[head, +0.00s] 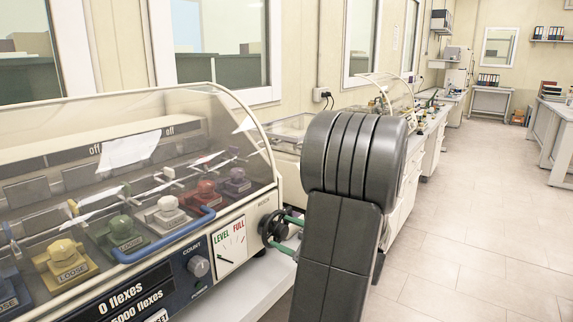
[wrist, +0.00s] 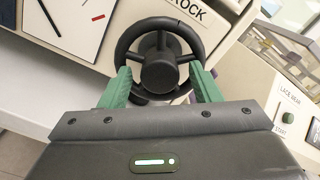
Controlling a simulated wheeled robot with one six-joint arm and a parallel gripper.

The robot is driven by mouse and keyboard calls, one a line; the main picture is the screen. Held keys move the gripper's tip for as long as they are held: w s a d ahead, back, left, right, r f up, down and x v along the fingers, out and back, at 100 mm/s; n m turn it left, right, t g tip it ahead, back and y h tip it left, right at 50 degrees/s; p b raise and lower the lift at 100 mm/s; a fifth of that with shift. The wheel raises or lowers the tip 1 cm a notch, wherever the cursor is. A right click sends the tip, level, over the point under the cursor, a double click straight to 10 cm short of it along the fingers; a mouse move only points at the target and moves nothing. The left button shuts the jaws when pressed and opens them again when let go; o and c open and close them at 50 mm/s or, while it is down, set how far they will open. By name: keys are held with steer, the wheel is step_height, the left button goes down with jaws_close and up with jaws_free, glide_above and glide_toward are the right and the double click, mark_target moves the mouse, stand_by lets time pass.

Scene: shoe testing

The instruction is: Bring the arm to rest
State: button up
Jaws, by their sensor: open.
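My arm shows in the head view as dark grey links standing in front of the machine's right end. My gripper (wrist: 160,88) has two green fingers, which stand apart on either side of a black handwheel (wrist: 158,62) in the wrist view. The jaws are open, and the wheel's hub lies between the fingers. I cannot tell whether the fingers touch the rim. In the head view the green fingers reach the handwheel (head: 272,228) from the right, and my arm hides most of the gripper.
The shoe flexing machine (head: 232,245) has a clear cover, coloured clamps, a dial and a blue handle (head: 165,235). Another machine with a green start button (wrist: 288,117) stands beside it. Benches line the left wall. The tiled floor (head: 470,240) on the right is clear.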

steer(key=b+v, duration=0.1)
steer(key=v, duration=1.2)
steer(key=p+x, duration=0.1)
steer(key=x, duration=1.2)
steer(key=shift+a+r+p, duration=0.15)
steer(key=shift+p, duration=0.15)
steer(key=m+p, duration=0.2)
steer(key=shift+r+p, duration=0.1)
steer(key=shift+p, duration=0.3)
steer(key=m+p, duration=0.3)
steer(key=p, duration=0.2)
steer(key=shift+m, duration=0.4)
steer(key=m+p, duration=0.3)
steer(key=p, duration=0.2)
steer(key=shift+m, duration=0.4)
steer(key=v, duration=0.1)
steer(key=b+v, duration=0.1)
steer(key=v, duration=0.3)
steer(key=shift+f, duration=0.35)
steer(key=shift+b+v, duration=0.3)
steer(key=shift+v, duration=0.55)
steer(key=shift+r, duration=0.1)
